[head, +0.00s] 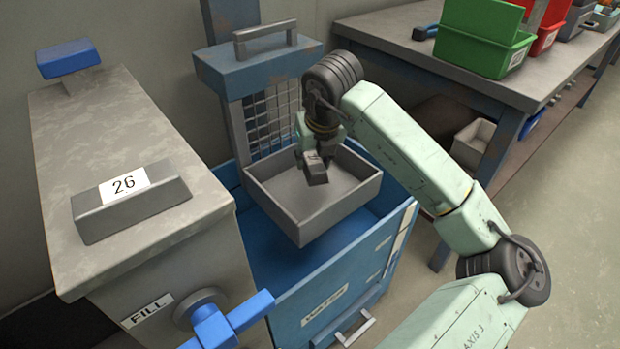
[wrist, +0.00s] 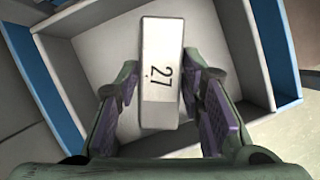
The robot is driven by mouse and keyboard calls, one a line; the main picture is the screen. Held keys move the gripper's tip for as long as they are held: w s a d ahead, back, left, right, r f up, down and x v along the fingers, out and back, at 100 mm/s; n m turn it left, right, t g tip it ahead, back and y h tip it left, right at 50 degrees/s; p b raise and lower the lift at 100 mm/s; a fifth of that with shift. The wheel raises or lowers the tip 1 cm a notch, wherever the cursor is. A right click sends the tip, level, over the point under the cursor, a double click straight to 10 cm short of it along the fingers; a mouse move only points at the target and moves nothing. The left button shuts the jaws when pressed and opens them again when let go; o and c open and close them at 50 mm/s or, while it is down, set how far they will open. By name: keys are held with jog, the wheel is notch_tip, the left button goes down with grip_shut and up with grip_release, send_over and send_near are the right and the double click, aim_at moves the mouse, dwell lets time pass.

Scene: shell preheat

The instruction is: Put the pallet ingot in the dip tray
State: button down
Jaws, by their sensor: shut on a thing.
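My gripper (head: 322,152) is shut on a grey ingot (wrist: 161,75) marked 27, with one finger on each side of it in the wrist view. In the head view the ingot (head: 316,172) hangs from the fingers, partly covered by them. A grey open-topped tray (head: 312,228), which looks like the dip tray, sits at the blue tank below a mesh frame. My gripper and the ingot are over this tray. The tray also shows in the wrist view (wrist: 235,45), and its visible floor is empty. The gap between ingot and tray floor is hard to judge.
The blue tank (head: 335,300) surrounds the tray. A blue post top with a handle (head: 262,62) stands behind it. At left, a grey cabinet (head: 90,130) carries another ingot marked 26 (head: 130,207) and a blue valve handle (head: 230,318). A bench with a green bin (head: 480,45) stands at right.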

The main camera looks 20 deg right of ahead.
aim_at(313, 192)
jog(key=shift+f, duration=3.35)
jog(key=shift+f, duration=0.2)
jog(key=c, duration=1.1)
grip_release()
jog(key=shift+o, duration=0.2)
jog(key=shift+r, duration=0.1)
jog(key=shift+r, duration=0.1)
jog(key=v, duration=1.2)
jog(key=shift+s, duration=0.1)
